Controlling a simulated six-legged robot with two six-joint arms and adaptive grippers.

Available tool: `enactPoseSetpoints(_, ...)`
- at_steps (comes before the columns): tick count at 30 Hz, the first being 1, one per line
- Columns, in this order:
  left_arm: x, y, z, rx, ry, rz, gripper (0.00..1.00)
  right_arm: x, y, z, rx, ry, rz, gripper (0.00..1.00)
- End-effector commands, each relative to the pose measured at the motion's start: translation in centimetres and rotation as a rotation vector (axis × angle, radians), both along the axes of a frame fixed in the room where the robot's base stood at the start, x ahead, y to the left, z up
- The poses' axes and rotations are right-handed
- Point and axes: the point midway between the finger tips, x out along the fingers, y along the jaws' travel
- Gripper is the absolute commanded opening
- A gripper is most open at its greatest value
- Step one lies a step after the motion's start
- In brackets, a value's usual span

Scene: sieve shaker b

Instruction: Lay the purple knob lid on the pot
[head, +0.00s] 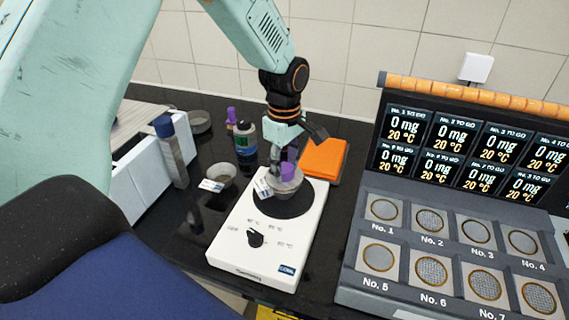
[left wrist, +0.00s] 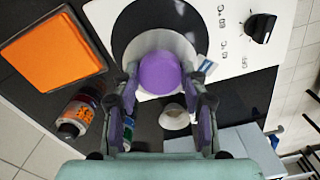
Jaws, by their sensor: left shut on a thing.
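The purple knob lid (head: 288,171) shows its purple top right over the pot; it also shows in the left wrist view (left wrist: 160,73). The small grey pot (head: 290,187) stands on the black round plate of the white hotplate device, with a small label at its left side. My left gripper (head: 287,156) points down over the pot and is shut on the purple knob lid, one finger on each side of it. I cannot tell whether the lid touches the pot's rim. My right gripper is not in view.
The white hotplate (head: 231,250) has a black knob (head: 255,238). A second bowl (head: 222,174), a labelled bottle (head: 245,142) and a blue-capped tube (head: 172,153) stand to the left. An orange block (head: 323,160) lies behind right. A sieve display panel (head: 420,190) stands at the right.

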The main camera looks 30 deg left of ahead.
Motion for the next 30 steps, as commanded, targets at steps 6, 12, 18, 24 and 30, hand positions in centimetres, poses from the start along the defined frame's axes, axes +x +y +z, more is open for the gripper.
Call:
enactPoseSetpoints(6, -0.02, 0.00, 0.02, 0.000, 0.000, 0.000, 0.17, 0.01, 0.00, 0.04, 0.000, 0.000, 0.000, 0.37)
enactPoseSetpoints(12, -0.05, 0.00, -0.01, 0.000, 0.001, 0.000, 0.17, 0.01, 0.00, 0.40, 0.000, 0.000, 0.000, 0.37)
enactPoseSetpoints(18, -0.06, 0.00, -0.13, 0.000, 0.002, 0.000, 0.17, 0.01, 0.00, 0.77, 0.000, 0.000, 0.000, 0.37)
enactPoseSetpoints(24, -0.05, -0.01, -0.20, 0.000, 0.001, 0.000, 0.17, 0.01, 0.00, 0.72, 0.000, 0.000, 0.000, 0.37)
enactPoseSetpoints(30, -0.04, -0.01, -0.20, 0.000, 0.001, 0.000, 0.17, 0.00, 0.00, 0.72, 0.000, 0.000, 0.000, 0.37)
